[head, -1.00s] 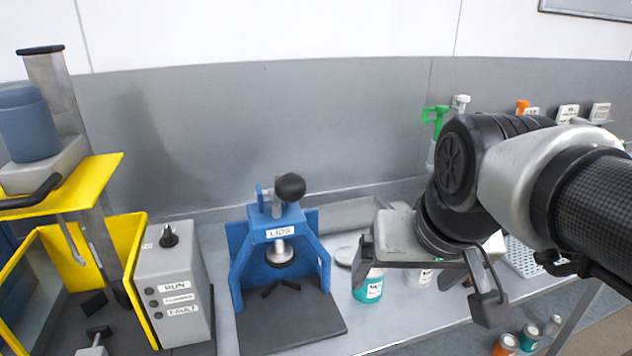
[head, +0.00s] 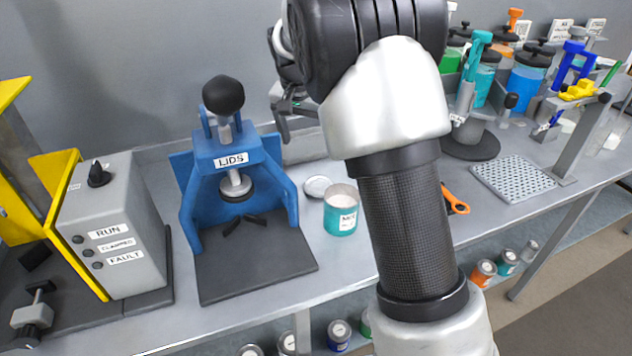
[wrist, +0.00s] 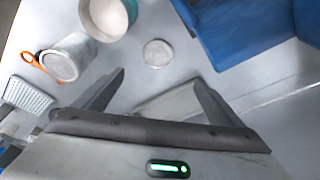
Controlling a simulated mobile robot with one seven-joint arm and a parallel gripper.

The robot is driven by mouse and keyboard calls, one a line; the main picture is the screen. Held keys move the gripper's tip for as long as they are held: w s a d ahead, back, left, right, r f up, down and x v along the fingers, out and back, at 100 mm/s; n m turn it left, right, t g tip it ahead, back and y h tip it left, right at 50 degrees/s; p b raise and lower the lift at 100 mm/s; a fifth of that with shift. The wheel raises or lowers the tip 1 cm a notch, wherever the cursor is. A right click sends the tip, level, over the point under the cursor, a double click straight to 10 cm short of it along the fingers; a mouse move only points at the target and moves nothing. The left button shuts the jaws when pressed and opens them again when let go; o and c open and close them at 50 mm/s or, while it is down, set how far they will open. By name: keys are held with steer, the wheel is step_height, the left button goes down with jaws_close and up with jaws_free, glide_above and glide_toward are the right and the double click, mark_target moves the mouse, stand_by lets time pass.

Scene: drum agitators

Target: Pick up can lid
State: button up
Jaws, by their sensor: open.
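The can lid (head: 318,186) is a small round silver disc lying flat on the grey bench, between the blue lid press and the teal can. It also shows in the wrist view (wrist: 158,53), above and ahead of the fingers. My gripper (wrist: 160,85) is open with nothing between its fingers, and the lid is apart from it. In the head view the gripper is mostly hidden behind my arm, with one finger (head: 283,128) visible above the lid. The open teal can (head: 341,217) with pale contents stands right of the lid.
The blue press (head: 232,158) marked LIDS stands left of the lid on a dark base. A second can (wrist: 67,58) and an orange tool (head: 455,203) lie to the can's other side. A perforated tray (head: 512,178) is at right. A grey control box (head: 118,228) is at left.

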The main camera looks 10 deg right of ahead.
glide_above(319, 185)
steer(key=s+a, duration=0.1)
steer(key=a, duration=0.1)
steer(key=f, duration=1)
steer(key=shift+s+d+f, duration=0.15)
steer(key=shift+d+f, duration=0.05)
steer(key=shift+d, duration=0.05)
steer(key=shift+s+x, duration=0.2)
steer(key=shift+x, duration=2.5)
steer(key=shift+d, duration=0.15)
steer(key=c, duration=1.1)
